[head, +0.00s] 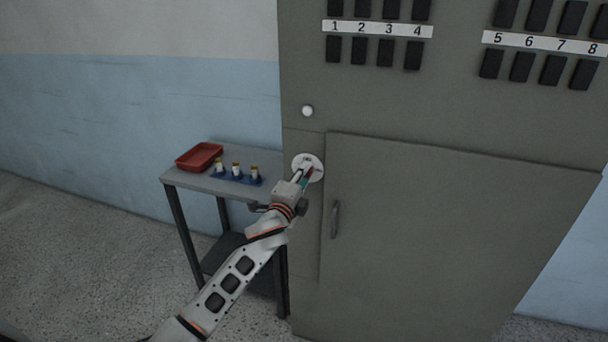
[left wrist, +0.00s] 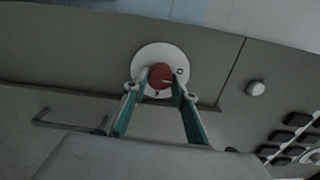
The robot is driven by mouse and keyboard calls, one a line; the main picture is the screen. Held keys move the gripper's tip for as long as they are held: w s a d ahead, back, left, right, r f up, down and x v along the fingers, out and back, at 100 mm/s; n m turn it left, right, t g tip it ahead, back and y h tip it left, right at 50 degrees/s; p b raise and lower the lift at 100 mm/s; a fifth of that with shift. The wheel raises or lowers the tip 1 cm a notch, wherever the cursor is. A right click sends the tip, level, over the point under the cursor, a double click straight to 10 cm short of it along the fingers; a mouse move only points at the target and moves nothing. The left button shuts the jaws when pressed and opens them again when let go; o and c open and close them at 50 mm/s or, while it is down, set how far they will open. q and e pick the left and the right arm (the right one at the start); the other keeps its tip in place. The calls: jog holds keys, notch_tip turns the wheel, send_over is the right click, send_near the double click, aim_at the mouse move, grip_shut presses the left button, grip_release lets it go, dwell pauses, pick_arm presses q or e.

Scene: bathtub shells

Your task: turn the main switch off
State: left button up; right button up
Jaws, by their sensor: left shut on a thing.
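The main switch is a red rotary knob (left wrist: 160,76) on a round white plate (left wrist: 146,56), mounted on the grey cabinet front. In the head view the white plate (head: 301,161) shows left of the cabinet door, and the knob is mostly hidden by my fingers. My left gripper (head: 308,176) is at the plate. In the left wrist view my left gripper (left wrist: 160,86) has a fingertip on each side of the knob, shut on it. A small "O" mark shows at the plate's right there, and another small mark lies below the knob. My right gripper is not in view.
A white round button (head: 308,111) sits above the switch. Numbered rows of black switches are higher up. A side table (head: 190,180) at left holds a red tray (head: 199,156) and a blue holder (head: 236,178) with small bottles.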

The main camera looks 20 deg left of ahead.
pick_arm(q)
jog(key=shift+n, duration=0.5)
jog(key=o, duration=1.1)
jog(key=shift+a, duration=0.1)
jog(key=s, duration=1.2)
jog(key=shift+a, duration=0.15)
